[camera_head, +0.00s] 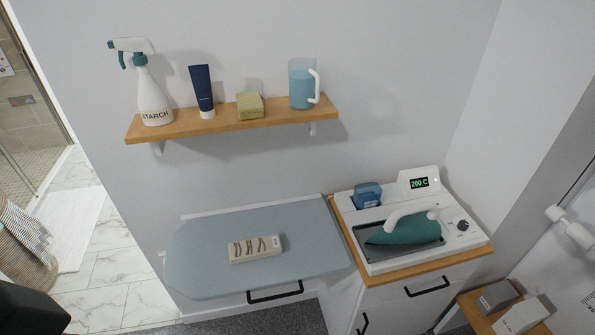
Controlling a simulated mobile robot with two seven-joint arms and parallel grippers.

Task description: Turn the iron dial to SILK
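The ironing station (375,262) is a white unit standing on the wooden top of a cabinet at the right. The teal iron (408,231), with a white handle, lies in its dark tray. A dark round dial (462,225) sits on the white panel to the right of the iron. Its markings are too small to read, so I cannot tell its setting. A display (419,183) at the back of the station reads 200 C in green. Neither of my grippers shows clearly; nothing touches the dial.
A blue container (367,195) stands behind the iron. A grey-blue ironing board (205,262) at the left holds a small beige block (255,249). A wooden shelf (230,125) above holds a starch bottle, tube, sponge and jug. A white fitting (572,228) is at the right.

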